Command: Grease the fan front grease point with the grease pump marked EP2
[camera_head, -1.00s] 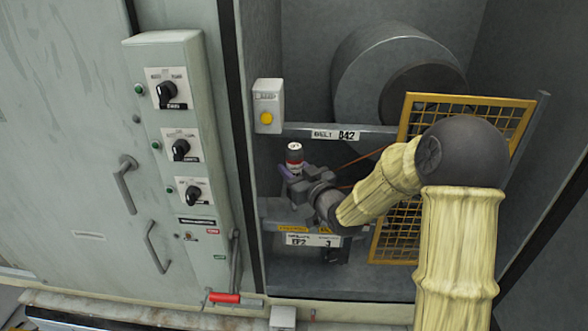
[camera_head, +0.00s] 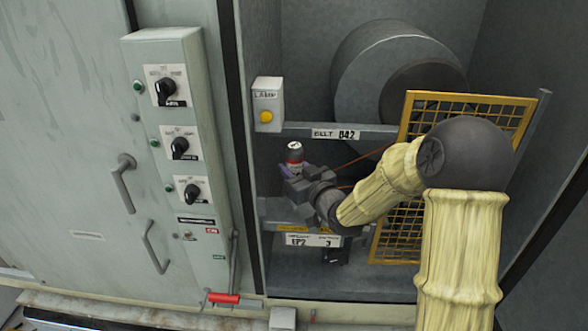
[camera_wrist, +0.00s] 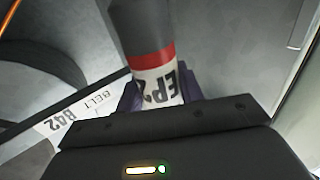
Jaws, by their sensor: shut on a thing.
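The grease pump (camera_head: 295,152) is a small cylinder with a dark grey top, a red band and a white label. In the wrist view the pump (camera_wrist: 148,40) shows the letters EP and part of a further mark, upside down. My gripper (camera_head: 291,171) is shut on it, with purple-blue fingers at both sides of the label in the wrist view. The pump stands upright, above the shelf whose label (camera_head: 301,240) reads EP2 and 3. The fan's grey round housing (camera_head: 360,75) is behind. I cannot make out the front grease point.
A yellow mesh guard (camera_head: 475,112) stands right of the gripper, behind my arm. A rail marked BELT B42 (camera_head: 337,133) crosses behind the pump. A grey box with a yellow button (camera_head: 267,105) is at the left. A switch panel (camera_head: 180,150) stands outside the opening.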

